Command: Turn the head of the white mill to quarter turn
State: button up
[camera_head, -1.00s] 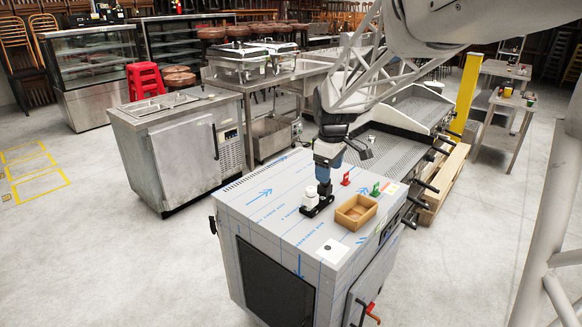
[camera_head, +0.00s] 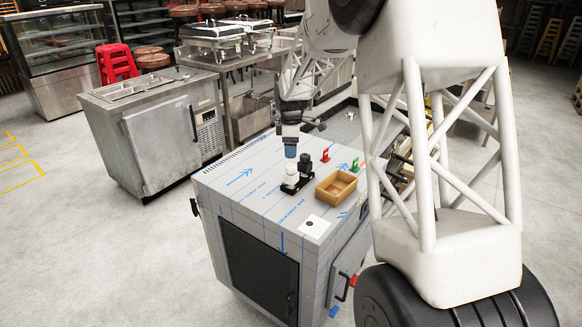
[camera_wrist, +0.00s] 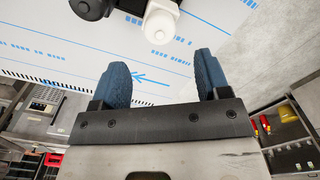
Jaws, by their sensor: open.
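The white mill (camera_head: 291,177) stands upright in a black holder (camera_head: 298,187) on the film-covered top of a steel cabinet. A black mill (camera_head: 305,164) stands beside it, behind and to the right. My gripper (camera_head: 290,157) is above and behind the mills in the head view, apart from both. The wrist view shows its two blue fingers (camera_wrist: 161,70) spread with nothing between them. The white mill (camera_wrist: 159,24) and the black mill (camera_wrist: 92,7) are at the top of that view, beyond the fingertips. The angle of the white head cannot be told.
A wooden box (camera_head: 337,188) is right of the mills. A red item (camera_head: 325,156) and a green item (camera_head: 355,165) stand near the right edge. A white card (camera_head: 314,226) lies at the front. The cabinet top (camera_head: 235,180) left of the mills is clear.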

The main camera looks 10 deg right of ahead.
aim_at(291, 166)
jog(key=shift+f, duration=0.1)
dwell(0.3)
jog(key=shift+f, duration=3.9)
jog(key=c, duration=0.9)
